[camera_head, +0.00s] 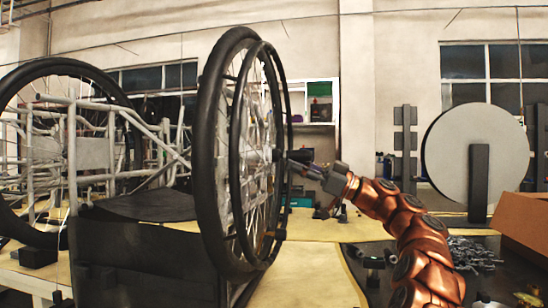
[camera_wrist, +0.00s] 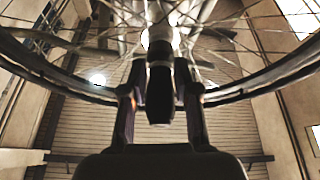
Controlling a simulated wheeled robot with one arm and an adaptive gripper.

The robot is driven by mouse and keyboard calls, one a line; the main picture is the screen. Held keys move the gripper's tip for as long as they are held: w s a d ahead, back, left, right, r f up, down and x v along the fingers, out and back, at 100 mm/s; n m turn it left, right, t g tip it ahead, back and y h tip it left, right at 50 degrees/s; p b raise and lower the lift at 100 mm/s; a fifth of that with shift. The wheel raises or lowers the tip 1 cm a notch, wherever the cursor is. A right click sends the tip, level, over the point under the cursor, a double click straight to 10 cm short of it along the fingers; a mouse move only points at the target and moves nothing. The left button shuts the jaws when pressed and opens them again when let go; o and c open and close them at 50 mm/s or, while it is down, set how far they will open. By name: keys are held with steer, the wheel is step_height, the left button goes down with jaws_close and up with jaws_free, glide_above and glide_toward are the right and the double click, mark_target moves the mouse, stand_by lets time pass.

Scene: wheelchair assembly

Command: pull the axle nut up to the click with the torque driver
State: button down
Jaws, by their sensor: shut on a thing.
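The wheelchair's near wheel (camera_head: 212,150) stands upright with its dark hub (camera_head: 277,155) facing my arm. My gripper (camera_head: 300,165) is at the hub, to the right of the wheel. In the wrist view, the gripper (camera_wrist: 160,92) has a finger on each side of a dark cylindrical tool, which I take as the torque driver (camera_wrist: 160,95). The gripper is shut on it. The driver lines up with the hub and spokes behind it. The axle nut is hidden, and I cannot tell whether the driver touches it.
The pale wheelchair frame (camera_head: 90,150) and a second wheel (camera_head: 75,66) are to the left, above a dark block (camera_head: 150,250). A grey disc (camera_head: 470,150) stands at the right. A cardboard box (camera_head: 525,228) and a pile of small metal parts (camera_head: 470,253) lie near my arm.

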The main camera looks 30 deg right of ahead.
steer(key=shift+s+a+m+t+b, duration=0.2)
steer(key=shift+m+t+b, duration=0.1)
steer(key=shift+m, duration=0.5)
steer(key=shift+m+h, duration=0.3)
steer(key=shift+m, duration=0.1)
steer(key=shift+t, duration=0.3)
steer(key=shift+s+r+m+h, duration=0.15)
steer(key=shift+m+h, duration=0.15)
steer(key=shift+m, duration=0.6)
steer(key=shift+a+t, duration=0.1)
steer(key=shift+t, duration=0.2)
steer(key=shift+m+h, duration=0.3)
steer(key=shift+m, duration=0.3)
